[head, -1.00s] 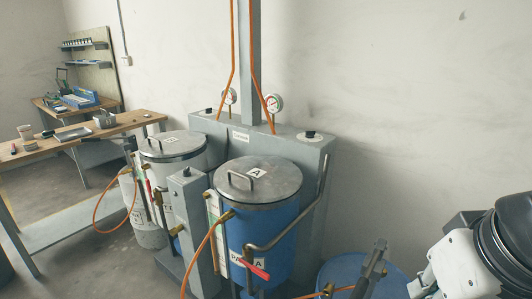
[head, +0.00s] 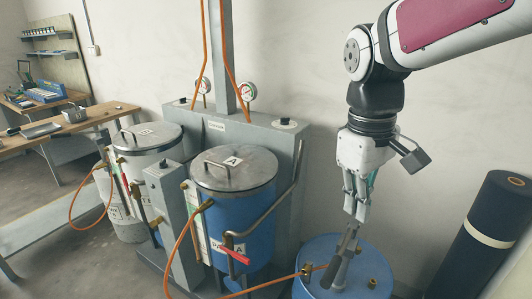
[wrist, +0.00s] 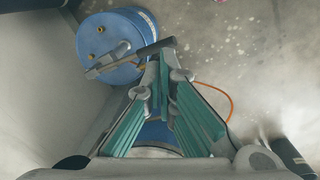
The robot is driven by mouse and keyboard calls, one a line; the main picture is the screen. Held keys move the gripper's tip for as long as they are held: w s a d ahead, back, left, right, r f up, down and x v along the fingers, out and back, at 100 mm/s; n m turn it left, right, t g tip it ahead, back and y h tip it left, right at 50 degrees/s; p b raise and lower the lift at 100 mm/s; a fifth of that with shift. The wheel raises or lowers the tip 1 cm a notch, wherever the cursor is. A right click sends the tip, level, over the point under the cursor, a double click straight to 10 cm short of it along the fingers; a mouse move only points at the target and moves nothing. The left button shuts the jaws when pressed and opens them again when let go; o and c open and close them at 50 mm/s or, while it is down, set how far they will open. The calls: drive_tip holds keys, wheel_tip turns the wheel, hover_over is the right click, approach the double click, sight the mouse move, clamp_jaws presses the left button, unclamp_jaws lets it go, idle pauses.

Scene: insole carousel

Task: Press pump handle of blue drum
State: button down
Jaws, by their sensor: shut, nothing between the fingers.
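The blue drum (head: 318,245) stands on the floor at the bottom of the head view, its lower part cut off. It also shows at the upper left of the wrist view (wrist: 92,60). Its pump handle (head: 342,252) is a dark grey lever above the lid, with a thick grip (wrist: 156,47) at its end in the wrist view. My gripper (head: 356,219) is shut and empty, pointing down just above the handle. In the wrist view, my fingertips (wrist: 165,62) appear close to the grip; I cannot tell whether they touch it.
A blue tank with a metal lid (head: 234,170) and a red-handled valve (head: 236,255) stands left of the drum. An orange hose (head: 262,288) runs to the drum. A dark roll (head: 483,235) with a pale band stands at right. The wall behind my arm is bare.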

sight(331, 267)
drive_tip(key=w+f+n+g+p, duration=0.1)
drive_tip(key=w+f+n+g, duration=0.2)
drive_tip(key=w+f+n, duration=0.2)
drive_tip(key=shift+w+f+g+y, duration=0.4)
drive_tip(key=shift+w+f, duration=1.05)
drive_tip(key=shift+w, duration=1.5)
drive_tip(key=p+x, duration=0.2)
drive_tip(key=x, duration=1.2)
